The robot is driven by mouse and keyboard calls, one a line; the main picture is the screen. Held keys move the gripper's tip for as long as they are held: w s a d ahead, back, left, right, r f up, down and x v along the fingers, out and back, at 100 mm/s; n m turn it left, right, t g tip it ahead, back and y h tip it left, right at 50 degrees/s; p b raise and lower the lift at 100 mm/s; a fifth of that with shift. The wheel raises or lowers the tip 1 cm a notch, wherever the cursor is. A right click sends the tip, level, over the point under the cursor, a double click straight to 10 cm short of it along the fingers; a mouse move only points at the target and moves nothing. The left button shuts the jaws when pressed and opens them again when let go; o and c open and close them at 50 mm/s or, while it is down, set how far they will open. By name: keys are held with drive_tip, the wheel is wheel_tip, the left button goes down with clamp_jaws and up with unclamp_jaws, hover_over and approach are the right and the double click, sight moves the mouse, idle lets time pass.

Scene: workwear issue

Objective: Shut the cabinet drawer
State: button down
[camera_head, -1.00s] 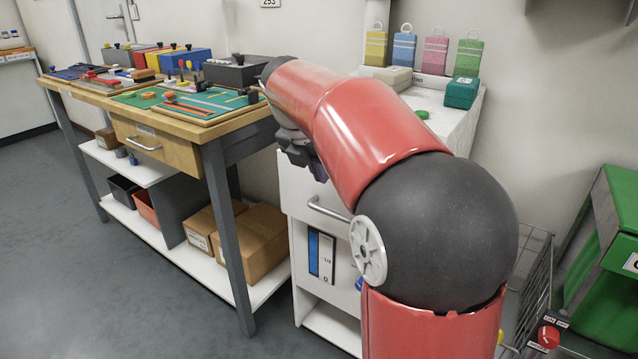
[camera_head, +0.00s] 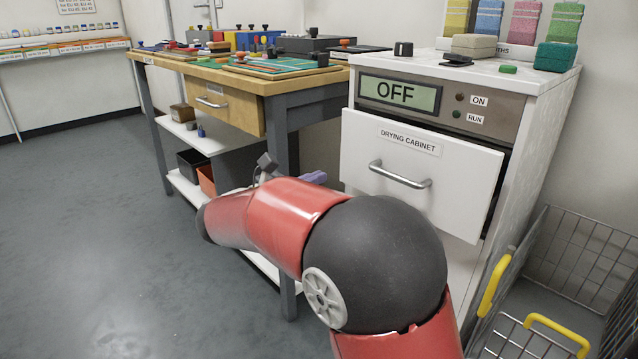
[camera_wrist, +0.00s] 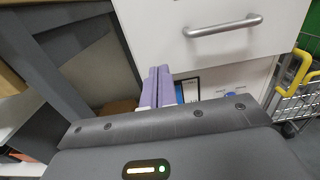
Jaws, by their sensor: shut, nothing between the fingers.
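The white drawer (camera_head: 440,160) of the drying cabinet (camera_head: 535,140) stands partly open, its front out from the cabinet body with a dark gap at its right side. It has a grey bar handle (camera_head: 400,175), and the handle also shows at the top of the wrist view (camera_wrist: 222,27). My gripper (camera_head: 316,177) is low, left of the drawer front, mostly hidden behind my arm. In the wrist view its purple fingers (camera_wrist: 155,82) are together and empty, below and left of the handle. I see no contact with the drawer.
A wooden workbench (camera_head: 235,77) with a closed drawer (camera_head: 222,107) and grey legs stands at left, close to my arm. A wire basket (camera_head: 590,255) with yellow handles stands right of the cabinet. Open floor (camera_head: 100,230) lies at left.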

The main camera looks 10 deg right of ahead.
sight(360, 158)
drive_tip(key=b+x, duration=0.1)
drive_tip(key=x, duration=1)
drive_tip(key=shift+p+x, duration=1.15)
drive_tip(key=shift+x, duration=1.5)
drive_tip(key=shift+r, duration=0.15)
